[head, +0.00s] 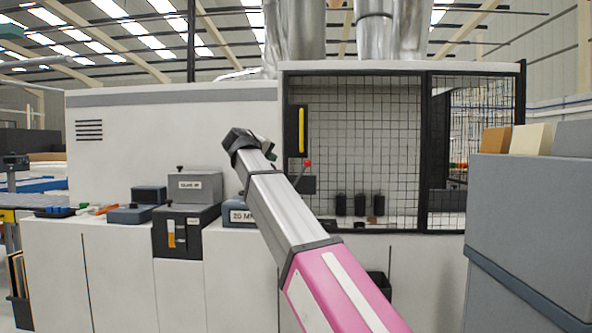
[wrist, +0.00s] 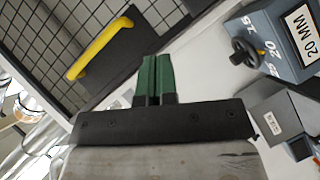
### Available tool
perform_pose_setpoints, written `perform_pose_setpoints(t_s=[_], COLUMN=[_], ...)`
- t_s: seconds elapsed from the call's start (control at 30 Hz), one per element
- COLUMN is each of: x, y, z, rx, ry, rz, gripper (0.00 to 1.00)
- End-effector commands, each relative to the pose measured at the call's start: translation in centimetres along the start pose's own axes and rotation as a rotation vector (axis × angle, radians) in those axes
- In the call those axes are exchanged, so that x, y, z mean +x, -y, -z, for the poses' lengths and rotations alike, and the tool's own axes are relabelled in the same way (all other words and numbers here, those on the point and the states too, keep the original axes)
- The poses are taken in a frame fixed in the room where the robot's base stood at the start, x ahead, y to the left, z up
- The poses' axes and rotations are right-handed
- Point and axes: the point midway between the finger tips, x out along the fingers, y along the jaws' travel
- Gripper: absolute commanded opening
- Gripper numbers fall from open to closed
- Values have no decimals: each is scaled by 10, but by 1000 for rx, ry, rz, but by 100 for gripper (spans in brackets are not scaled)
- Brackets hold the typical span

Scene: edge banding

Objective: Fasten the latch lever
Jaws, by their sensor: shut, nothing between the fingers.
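The latch lever (head: 307,164) shows in the head view as a short lever with a red knob. It stands on a dark block at the left edge of the mesh guard, below the yellow handle (head: 301,131). My gripper (head: 269,152) is to the left of the lever and apart from it in the picture. In the wrist view its green fingers (wrist: 155,75) are shut together with nothing between them. The yellow handle on its black plate also shows in the wrist view (wrist: 100,48), up and left of the fingers. The lever does not show in the wrist view.
The mesh guard (head: 365,120) covers the machine's opening. Grey boxes (head: 194,187) and a blue-grey unit marked 20 MM (head: 239,214) stand on the ledge left of my arm. A large grey cabinet (head: 530,220) stands close at right.

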Motion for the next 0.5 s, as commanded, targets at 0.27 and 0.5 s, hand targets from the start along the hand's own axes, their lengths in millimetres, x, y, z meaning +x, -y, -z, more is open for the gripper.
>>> perform_pose_setpoints(t_s=[0.27,0.5], x=[7,44], y=[0,0], z=[0,0], rx=[0,0], ry=[2,3], rz=[1,1], gripper=[0,0])
